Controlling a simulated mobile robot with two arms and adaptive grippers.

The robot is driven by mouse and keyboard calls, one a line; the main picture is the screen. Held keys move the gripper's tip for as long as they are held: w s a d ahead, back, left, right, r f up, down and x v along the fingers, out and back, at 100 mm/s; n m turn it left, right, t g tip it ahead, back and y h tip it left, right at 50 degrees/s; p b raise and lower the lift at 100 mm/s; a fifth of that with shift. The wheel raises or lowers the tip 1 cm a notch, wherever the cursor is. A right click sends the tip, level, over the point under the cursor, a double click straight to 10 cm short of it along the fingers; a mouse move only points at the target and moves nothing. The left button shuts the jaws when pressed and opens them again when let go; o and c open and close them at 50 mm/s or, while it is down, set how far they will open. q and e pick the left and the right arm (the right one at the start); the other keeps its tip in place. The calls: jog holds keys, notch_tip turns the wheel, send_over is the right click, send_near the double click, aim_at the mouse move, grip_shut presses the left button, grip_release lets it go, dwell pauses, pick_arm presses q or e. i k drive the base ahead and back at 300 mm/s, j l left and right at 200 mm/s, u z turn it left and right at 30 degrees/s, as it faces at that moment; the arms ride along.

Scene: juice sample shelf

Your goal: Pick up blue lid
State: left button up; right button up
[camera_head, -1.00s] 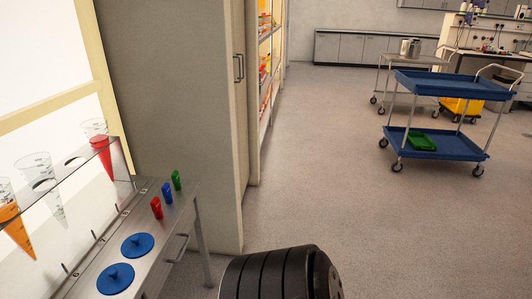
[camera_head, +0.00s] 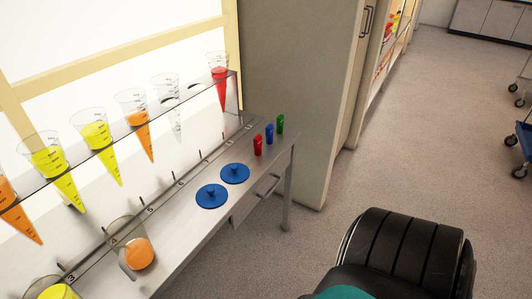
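Two round blue lids with knobs lie flat on the metal bench in the camera_head view. The farther blue lid (camera_head: 235,173) is close beside the nearer blue lid (camera_head: 212,195), toward the bench's front edge. Nothing covers either lid. Neither of my grippers shows in this view. Only a dark, ribbed part of my own body is in view at the lower right.
The bench (camera_head: 190,235) carries red (camera_head: 257,145), blue (camera_head: 269,134) and green (camera_head: 280,124) small cups behind the lids. A glass shelf (camera_head: 105,145) holds several cones of juice above. A tall cabinet (camera_head: 290,90) stands beyond. Floor (camera_head: 340,195) right of the bench is clear.

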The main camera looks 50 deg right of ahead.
aim_at(211, 196)
jog(key=z, duration=1.15)
